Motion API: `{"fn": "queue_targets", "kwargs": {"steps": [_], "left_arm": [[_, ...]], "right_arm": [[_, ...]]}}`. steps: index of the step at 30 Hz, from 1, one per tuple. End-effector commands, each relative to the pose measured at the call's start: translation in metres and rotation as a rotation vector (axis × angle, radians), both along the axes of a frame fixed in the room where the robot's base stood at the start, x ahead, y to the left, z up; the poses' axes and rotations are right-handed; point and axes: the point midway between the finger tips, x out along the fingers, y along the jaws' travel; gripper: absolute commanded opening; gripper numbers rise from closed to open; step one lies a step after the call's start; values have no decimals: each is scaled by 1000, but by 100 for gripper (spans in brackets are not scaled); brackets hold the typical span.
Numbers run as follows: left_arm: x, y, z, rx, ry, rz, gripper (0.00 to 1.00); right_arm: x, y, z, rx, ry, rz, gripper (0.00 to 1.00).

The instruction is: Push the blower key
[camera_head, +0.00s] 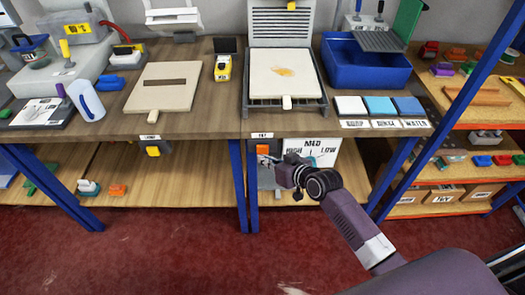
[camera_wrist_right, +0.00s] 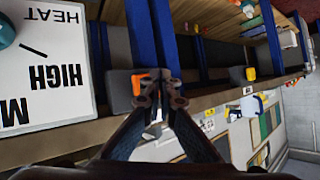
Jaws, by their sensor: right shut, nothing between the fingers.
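An orange key (camera_head: 263,149) sits on a grey box under the front edge of the bench, below a small label I cannot read clearly. No readable label here says blower. My right gripper (camera_head: 266,162) is shut and empty, just below and close to the orange key in the head view. In the right wrist view the orange key (camera_wrist_right: 138,83) shows beside the shut fingertips (camera_wrist_right: 160,86). I cannot tell whether they touch it. A similar yellow key (camera_head: 153,151) is further left under the bench edge. My left gripper is not in view.
A white heat panel (camera_head: 322,147) marked HIGH, MED and LOW stands just right of my gripper. Blue bench legs (camera_head: 237,180) are close by. Above are a pale board on a tray (camera_head: 312,88), a blue bin (camera_head: 360,68) and coloured pads (camera_head: 380,106). The red floor in front is clear.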

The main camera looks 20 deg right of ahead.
Motion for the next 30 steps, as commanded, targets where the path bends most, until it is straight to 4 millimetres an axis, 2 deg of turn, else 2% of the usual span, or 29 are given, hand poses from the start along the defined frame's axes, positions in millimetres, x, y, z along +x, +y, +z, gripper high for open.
{"fn": "queue_targets", "kwargs": {"steps": [30], "left_arm": [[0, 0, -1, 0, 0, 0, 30]], "right_arm": [[8, -2, 0, 0, 0, 0, 0]]}}
